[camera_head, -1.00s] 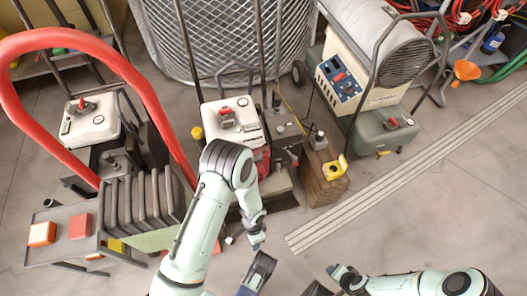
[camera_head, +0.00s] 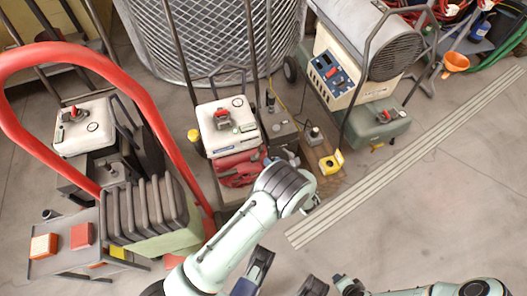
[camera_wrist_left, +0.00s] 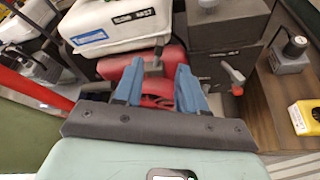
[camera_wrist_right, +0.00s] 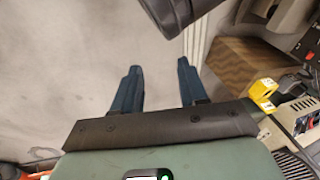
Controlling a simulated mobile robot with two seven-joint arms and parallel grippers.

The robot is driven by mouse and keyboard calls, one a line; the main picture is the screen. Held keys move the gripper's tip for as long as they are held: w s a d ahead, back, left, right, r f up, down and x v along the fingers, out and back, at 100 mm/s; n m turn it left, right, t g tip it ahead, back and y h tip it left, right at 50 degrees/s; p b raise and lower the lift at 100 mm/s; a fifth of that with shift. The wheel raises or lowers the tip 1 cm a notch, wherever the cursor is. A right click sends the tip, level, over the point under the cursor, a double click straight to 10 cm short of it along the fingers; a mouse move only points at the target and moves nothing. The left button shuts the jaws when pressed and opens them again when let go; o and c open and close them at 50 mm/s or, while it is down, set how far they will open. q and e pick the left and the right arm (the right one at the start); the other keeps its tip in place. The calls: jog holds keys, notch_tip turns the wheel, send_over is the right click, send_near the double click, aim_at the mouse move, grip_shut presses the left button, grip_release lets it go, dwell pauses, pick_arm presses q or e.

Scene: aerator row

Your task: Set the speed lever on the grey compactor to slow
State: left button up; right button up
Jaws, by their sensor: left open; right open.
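A dark grey boxy machine (camera_head: 283,131), which looks like the grey compactor, stands right of a white-topped machine with a red engine. The left wrist view shows its dark grey front (camera_wrist_left: 222,55) and a short lever with an orange-red end (camera_wrist_left: 233,76); I cannot read its setting. My left gripper (camera_wrist_left: 159,68) is open and empty, facing the red engine, with the lever just right of its right finger. In the head view it is mostly hidden by my own arm. My right gripper (camera_wrist_right: 158,66) is open and empty over bare floor.
The white tank (camera_head: 228,124) tops the machine beside it. A wooden block (camera_head: 327,188) with a yellow part (camera_head: 331,162) stands to the right. A heater (camera_head: 352,65) is farther right. A red hoop handle (camera_head: 160,110) rises at left.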

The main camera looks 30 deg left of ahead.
aim_at(263, 151)
pick_arm(q)
jog(key=b+x, duration=0.2)
jog(key=x, duration=0.7)
pick_arm(e)
jog(key=shift+g, duration=0.7)
jog(key=s+f, duration=0.3)
jog(key=f, duration=0.1)
jog(key=shift+s+d, duration=0.35)
jog(key=shift+d, duration=0.05)
pick_arm(q)
jog(key=shift+d, duration=0.1)
grip_shut()
